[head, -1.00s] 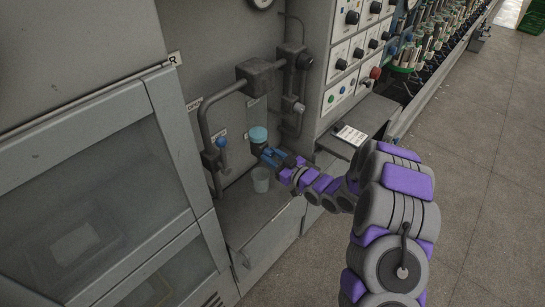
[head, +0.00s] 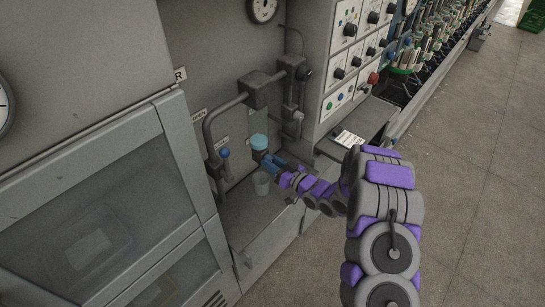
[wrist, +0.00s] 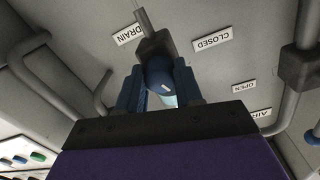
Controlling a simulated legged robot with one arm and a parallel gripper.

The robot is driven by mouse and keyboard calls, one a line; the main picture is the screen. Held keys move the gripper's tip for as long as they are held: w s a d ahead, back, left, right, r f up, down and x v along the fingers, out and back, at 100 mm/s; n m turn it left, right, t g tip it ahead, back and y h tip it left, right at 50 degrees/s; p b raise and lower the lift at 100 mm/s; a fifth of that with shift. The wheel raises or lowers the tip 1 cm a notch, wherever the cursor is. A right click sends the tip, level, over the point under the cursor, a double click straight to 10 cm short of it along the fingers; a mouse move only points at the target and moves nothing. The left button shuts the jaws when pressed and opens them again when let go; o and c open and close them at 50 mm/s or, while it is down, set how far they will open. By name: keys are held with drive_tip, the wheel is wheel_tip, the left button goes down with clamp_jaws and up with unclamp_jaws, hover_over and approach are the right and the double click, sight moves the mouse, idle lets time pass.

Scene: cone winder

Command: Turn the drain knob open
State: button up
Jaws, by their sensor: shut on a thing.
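The drain knob (wrist: 158,78) is dark blue with a small white mark, and sits beside the DRAIN label (wrist: 130,34) in the wrist view. My gripper (wrist: 161,88) has one finger on each side of it and is shut on it. In the head view my gripper (head: 266,162) is just below a light-blue cap (head: 259,141), and its fingers hide the knob. A CLOSED label (wrist: 212,40) and an OPEN label (wrist: 237,87) show on the panel in the wrist view. The knob's exact angle is hard to tell.
A clear cup (head: 262,184) stands on the ledge just below my gripper. A blue-topped valve (head: 224,153) is on the pipe (head: 208,130) to the left. The control panel (head: 349,70) and a small shelf (head: 372,115) are at the right. Open floor lies further right.

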drive_tip(key=shift+r+m+p, duration=0.1)
drive_tip(key=shift+m+p, duration=2)
drive_tip(key=shift+m, duration=0.2)
drive_tip(key=shift+w, duration=0.1)
drive_tip(key=o, duration=1)
drive_tip(key=shift+d, duration=0.1)
drive_tip(key=v, duration=1.7)
drive_tip(key=shift+d, duration=0.2)
